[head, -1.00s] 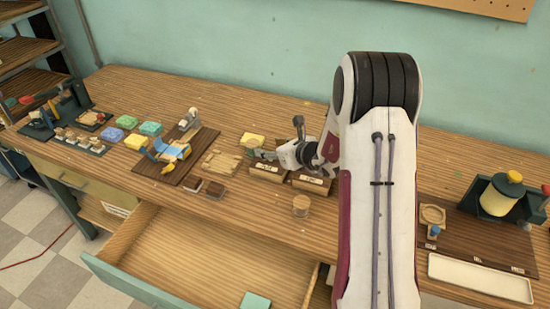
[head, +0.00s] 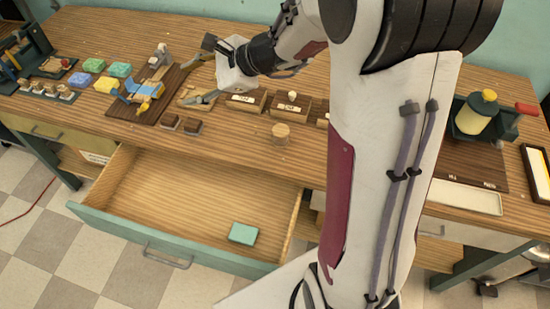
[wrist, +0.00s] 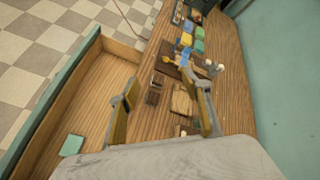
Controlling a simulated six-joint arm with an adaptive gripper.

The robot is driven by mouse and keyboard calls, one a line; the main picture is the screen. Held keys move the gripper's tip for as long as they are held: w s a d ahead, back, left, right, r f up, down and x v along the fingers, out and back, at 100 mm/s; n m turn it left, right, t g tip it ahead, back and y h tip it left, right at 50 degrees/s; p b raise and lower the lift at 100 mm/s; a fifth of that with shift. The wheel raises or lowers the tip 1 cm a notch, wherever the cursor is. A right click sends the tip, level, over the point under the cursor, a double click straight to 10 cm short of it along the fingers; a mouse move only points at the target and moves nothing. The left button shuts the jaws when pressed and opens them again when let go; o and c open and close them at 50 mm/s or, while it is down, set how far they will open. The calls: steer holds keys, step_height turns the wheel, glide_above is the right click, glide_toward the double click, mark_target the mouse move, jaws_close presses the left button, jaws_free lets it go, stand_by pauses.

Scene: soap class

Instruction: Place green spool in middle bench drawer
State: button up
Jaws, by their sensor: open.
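The open bench drawer (head: 200,190) has a teal front and a bare wooden floor; it is on the left in the wrist view (wrist: 92,95). A flat teal-green block (head: 243,233) lies in it, also visible in the wrist view (wrist: 72,145). I cannot pick out a green spool for certain in either view. My gripper (head: 192,70) is open above the bench behind the drawer, with nothing between its fingers. In the wrist view my gripper (wrist: 163,90) has its fingers spread around the view of the wooden board (wrist: 184,103) and small dark blocks (wrist: 154,95).
Left of my gripper are a dark board (head: 145,105) with a blue-and-yellow item, and coloured soap-like blocks (head: 118,70). Small wooden boxes (head: 290,105) and a round wooden piece (head: 281,131) stand to its right. A yellow roll (head: 476,116) stands far right.

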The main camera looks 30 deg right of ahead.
steer(key=s+a+r+n+g+h, duration=0.1)
steer(key=s+a+r+n+g, duration=0.1)
steer(key=s+n, duration=0.55)
steer(key=s+a+r+n+g+h, duration=0.1)
steer(key=s+a+r+n+g, duration=0.2)
steer(key=s, duration=0.7)
steer(key=s+d+n+t+h, duration=0.2)
steer(key=s+d+n+h, duration=0.3)
steer(key=s+d+n, duration=0.4)
steer(key=shift+s+f+h, duration=0.3)
steer(key=shift+s+f, duration=0.1)
steer(key=shift+s, duration=1.6)
steer(key=shift+c, duration=1)
